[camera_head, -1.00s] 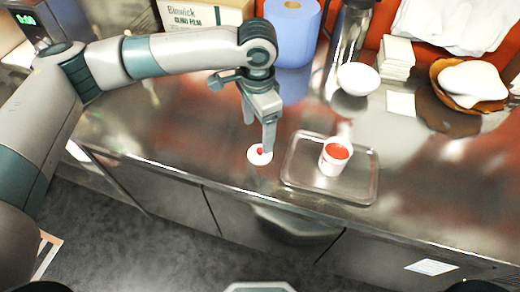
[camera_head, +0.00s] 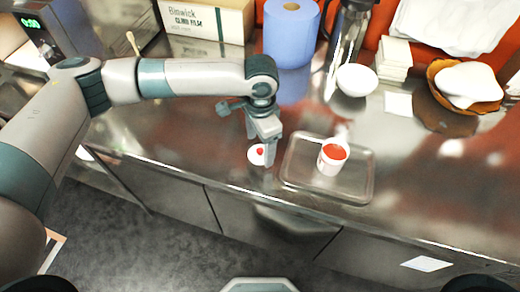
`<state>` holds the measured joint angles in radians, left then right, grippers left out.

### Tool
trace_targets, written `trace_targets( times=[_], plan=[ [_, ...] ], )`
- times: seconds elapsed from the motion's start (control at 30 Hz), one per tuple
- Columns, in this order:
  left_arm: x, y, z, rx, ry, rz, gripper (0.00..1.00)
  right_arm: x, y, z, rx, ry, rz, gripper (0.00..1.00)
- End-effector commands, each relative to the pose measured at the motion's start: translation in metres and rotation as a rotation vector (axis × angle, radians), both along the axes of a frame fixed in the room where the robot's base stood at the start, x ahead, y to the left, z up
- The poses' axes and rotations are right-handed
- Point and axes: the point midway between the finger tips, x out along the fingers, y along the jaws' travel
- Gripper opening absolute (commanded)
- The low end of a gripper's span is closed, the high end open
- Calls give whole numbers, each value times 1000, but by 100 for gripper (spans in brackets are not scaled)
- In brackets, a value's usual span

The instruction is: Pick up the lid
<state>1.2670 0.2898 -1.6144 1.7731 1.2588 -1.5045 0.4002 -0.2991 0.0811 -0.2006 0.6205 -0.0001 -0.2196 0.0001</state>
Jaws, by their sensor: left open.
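The lid (camera_head: 254,155) is a small white disc with a red spot in its middle. It lies flat on the steel counter, just left of the metal tray. My left gripper (camera_head: 260,152) points down over the lid, open, with its fingers partly covering it. I cannot tell whether a fingertip touches the lid. A white cup (camera_head: 328,167) with red contents stands upright and uncovered on the tray. My right gripper is not in view.
The metal tray (camera_head: 300,187) is close on the gripper's right. A blue paper roll (camera_head: 291,35), cling film box (camera_head: 205,18), steel flask (camera_head: 348,40), white bowl (camera_head: 357,79) and basket (camera_head: 440,75) stand behind. The counter left of the lid is clear.

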Motion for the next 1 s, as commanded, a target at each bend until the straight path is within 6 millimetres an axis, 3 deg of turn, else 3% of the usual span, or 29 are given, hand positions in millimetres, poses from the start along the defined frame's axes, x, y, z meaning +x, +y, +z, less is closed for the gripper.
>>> trace_targets(
  times=[0.2, 0.63, 0.8, 0.83, 1.0],
  plan=[
    [0, 0, -15, 0, 0, 1, 71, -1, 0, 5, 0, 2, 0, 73],
    [0, 0, -15, -1, 0, 0, 71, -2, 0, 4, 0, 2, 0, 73],
    [0, 0, -15, 0, 0, 0, 33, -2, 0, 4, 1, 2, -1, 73],
    [0, 0, -15, 0, 0, 0, 29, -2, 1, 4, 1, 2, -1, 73],
    [0, 0, -15, 0, 0, 0, 28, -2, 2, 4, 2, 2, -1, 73]
  ],
)
